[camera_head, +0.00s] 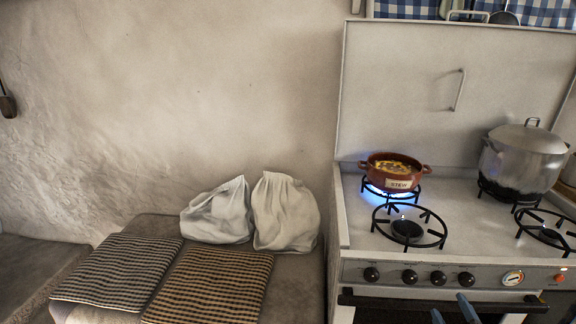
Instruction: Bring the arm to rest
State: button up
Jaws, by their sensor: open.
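My gripper (453,312) shows only as two blue-grey fingertips at the bottom edge of the head view. The fingertips are apart, with nothing seen between them. They appear in front of the stove's oven door, below the knobs. The rest of my arm is out of view. A brown pot labelled STEW (396,172) stands upright on the back left burner, which burns with a blue flame. Yellowish food shows inside it. My gripper is well below and apart from the pot in the picture.
The stove (463,234) has a lidded metal pot (524,155) at back right. Its front burners (408,229) look empty. A dark bar (395,300) crosses the oven front. Left, a ledge holds striped cloths (121,268) and pale sacks (285,212).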

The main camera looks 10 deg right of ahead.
jog(key=s+a+m+y, duration=0.2)
jog(key=s+a+m, duration=0.2)
jog(key=s+a, duration=1.45)
jog(key=s+a+r+m+g+y, duration=0.1)
jog(key=s+a+r, duration=0.1)
jog(key=s+r, duration=0.6)
jog(key=s+a+r+m+g+y, duration=0.1)
jog(key=s+a+r+m+y, duration=0.1)
jog(key=s+r, duration=0.6)
jog(key=s, duration=0.4)
jog(key=shift+s+a+r+m+g, duration=0.2)
jog(key=shift+s+r+m+g, duration=0.1)
jog(key=shift+r, duration=0.05)
jog(key=shift+c, duration=0.3)
